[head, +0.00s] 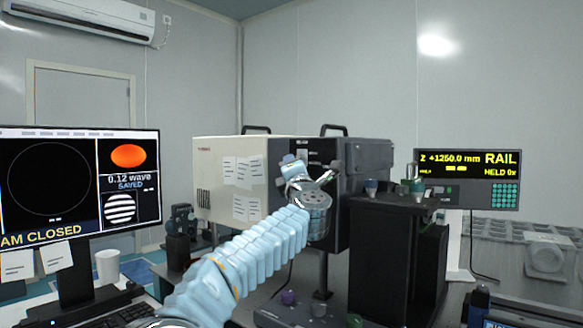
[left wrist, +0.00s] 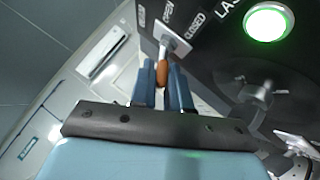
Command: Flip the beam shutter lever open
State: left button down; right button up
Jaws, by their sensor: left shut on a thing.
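The beam shutter lever (left wrist: 163,53) has a pale shaft and an orange-brown grip, and it stands out from a small light plate on a dark panel. OPEN and CLOSED labels are printed by the plate. My left gripper (left wrist: 162,76) has its blue fingers on both sides of the orange grip, shut on it. In the head view my left gripper (head: 291,167) is at the dark front of the laser housing (head: 360,156), and hides the lever there. The monitor (head: 77,181) shows "AM CLOSED", cut off at the left. My right gripper is not in view.
A green lit lamp (left wrist: 268,22) sits on the panel near the lever. A dark stand (head: 398,245) with small knobs on top is right of my arm. A rail display (head: 467,179) reads "HELD". A white cup (head: 108,267) stands by the monitor.

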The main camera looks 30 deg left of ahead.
pick_arm(q)
jog(key=shift+s+r+m+h+p, duration=0.1)
jog(key=shift+r+m+h+p, duration=0.15)
jog(key=shift+m+h, duration=0.2)
jog(key=shift+r+m+h+p, duration=0.1)
jog(key=shift+m+h+p, duration=0.2)
jog(key=shift+m, duration=0.25)
jog(key=shift+s+r+m+g+h, duration=0.1)
jog(key=shift+r+m+g+h, duration=0.25)
jog(key=shift+m+g+h, duration=0.35)
jog(key=shift+r+m+g+h, duration=0.35)
jog(key=shift+m+h, duration=0.4)
jog(key=shift+m, duration=0.45)
jog(key=shift+g, duration=0.25)
jog(key=c, duration=1.2)
grip_release()
